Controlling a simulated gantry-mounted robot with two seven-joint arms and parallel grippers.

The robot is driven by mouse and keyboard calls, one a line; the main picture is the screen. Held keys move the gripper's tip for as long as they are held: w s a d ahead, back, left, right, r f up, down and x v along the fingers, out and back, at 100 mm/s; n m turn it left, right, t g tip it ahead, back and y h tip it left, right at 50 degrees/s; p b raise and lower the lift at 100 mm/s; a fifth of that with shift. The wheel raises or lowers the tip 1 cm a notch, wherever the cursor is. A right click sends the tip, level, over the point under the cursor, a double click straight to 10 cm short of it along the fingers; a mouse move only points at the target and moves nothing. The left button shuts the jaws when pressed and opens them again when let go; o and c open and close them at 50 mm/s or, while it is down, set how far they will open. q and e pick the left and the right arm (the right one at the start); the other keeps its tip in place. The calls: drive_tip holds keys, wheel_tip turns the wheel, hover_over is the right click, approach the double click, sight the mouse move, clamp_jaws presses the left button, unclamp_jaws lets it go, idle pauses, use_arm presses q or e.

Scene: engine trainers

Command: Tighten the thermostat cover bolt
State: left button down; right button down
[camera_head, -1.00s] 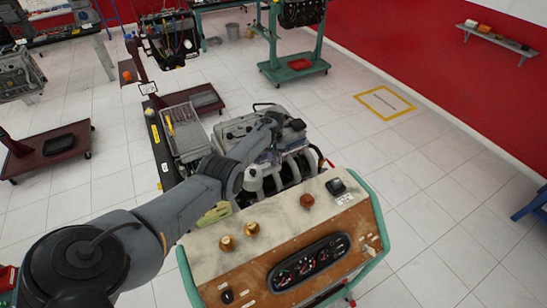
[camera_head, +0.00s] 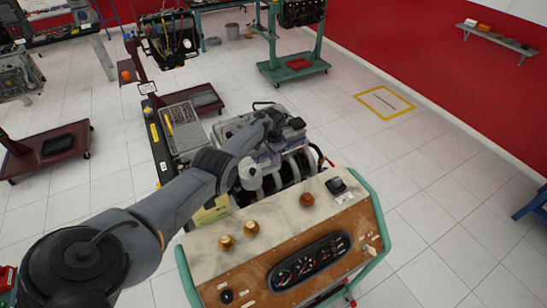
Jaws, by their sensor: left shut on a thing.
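The engine (camera_head: 290,170) sits on its trainer stand behind the control panel. My left arm reaches in from the lower left, and my left gripper (camera_head: 272,128) is at the top of the engine, small and dark against it. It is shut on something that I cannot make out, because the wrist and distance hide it. The thermostat cover and its bolt cannot be told apart from the engine parts around the gripper. My right gripper is not in view.
The panel (camera_head: 230,262) with gauges, knobs and a green tube frame stands in front of the engine. A wire tray (camera_head: 183,133) with a yellow-handled tool lies left of the engine. Other trainers stand farther back.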

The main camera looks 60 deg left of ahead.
use_arm(q)
drive_tip(key=m+b, duration=0.1)
drive_tip(key=m, duration=0.3)
drive_tip(key=shift+m+b, duration=0.35)
drive_tip(key=shift+m, duration=0.85)
drive_tip(key=c, duration=1)
unclamp_jaws()
drive_tip(key=shift+r+p, duration=1.45)
drive_tip(key=shift+r, duration=4)
